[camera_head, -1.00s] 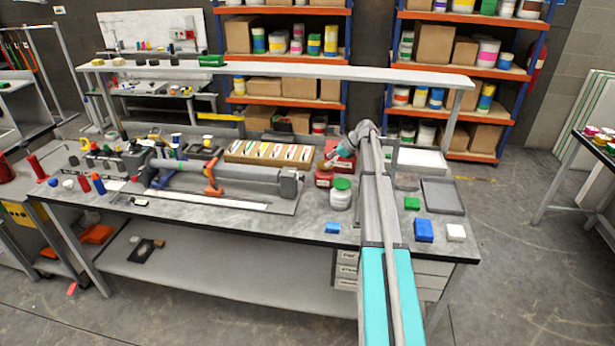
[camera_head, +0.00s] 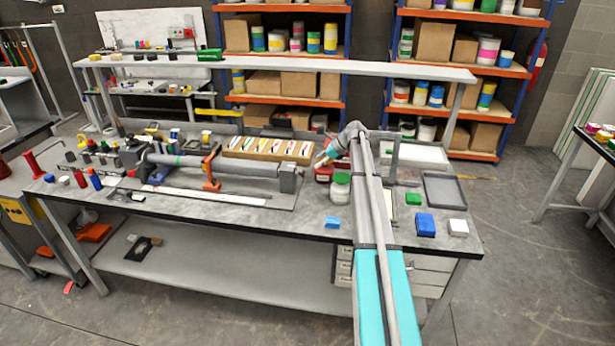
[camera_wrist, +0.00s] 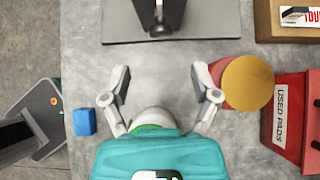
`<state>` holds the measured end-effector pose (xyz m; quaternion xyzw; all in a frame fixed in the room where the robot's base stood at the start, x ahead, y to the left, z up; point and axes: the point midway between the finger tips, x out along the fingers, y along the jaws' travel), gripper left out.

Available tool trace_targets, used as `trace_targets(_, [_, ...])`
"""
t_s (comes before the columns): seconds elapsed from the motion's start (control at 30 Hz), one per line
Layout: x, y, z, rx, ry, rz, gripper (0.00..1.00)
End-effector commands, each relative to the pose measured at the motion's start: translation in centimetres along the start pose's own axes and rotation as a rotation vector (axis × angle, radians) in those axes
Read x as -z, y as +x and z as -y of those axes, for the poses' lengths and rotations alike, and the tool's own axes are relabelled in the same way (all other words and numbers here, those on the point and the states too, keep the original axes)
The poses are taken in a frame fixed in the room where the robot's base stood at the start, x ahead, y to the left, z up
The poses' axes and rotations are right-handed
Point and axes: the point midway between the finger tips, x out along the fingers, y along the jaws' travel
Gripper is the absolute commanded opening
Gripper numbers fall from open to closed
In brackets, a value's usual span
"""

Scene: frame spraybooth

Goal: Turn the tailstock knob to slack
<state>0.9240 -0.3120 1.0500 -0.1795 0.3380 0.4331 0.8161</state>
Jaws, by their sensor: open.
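The grey tailstock (camera_head: 290,179) stands at the right end of the long fixture on the bench. In the wrist view the tailstock (camera_wrist: 178,10) is at the top edge, partly cut off. A dark knob or stem (camera_wrist: 160,26) sticks out from it toward my gripper; its setting cannot be read. My gripper (camera_wrist: 160,80) is open and empty, its two fingers spread over bare bench short of the knob. In the head view my gripper (camera_head: 321,162) is small, right of the tailstock and close to the jars.
A red "USED PADS" box (camera_wrist: 292,120) and a round tan-topped red can (camera_wrist: 247,84) are to the right. A blue block (camera_wrist: 85,121) lies left. A shelf (camera_head: 270,64) spans the bench's back.

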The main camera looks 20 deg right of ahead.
Motion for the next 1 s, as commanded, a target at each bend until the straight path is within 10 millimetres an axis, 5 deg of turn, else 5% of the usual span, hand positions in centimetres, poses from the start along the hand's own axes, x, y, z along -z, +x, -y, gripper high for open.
trace_targets(0.6, [0.2,6.9,0.0,-0.001,-0.002,0.000,0.78])
trace_targets(1.0, [0.0,8.8,0.0,-0.001,-0.001,0.000,0.78])
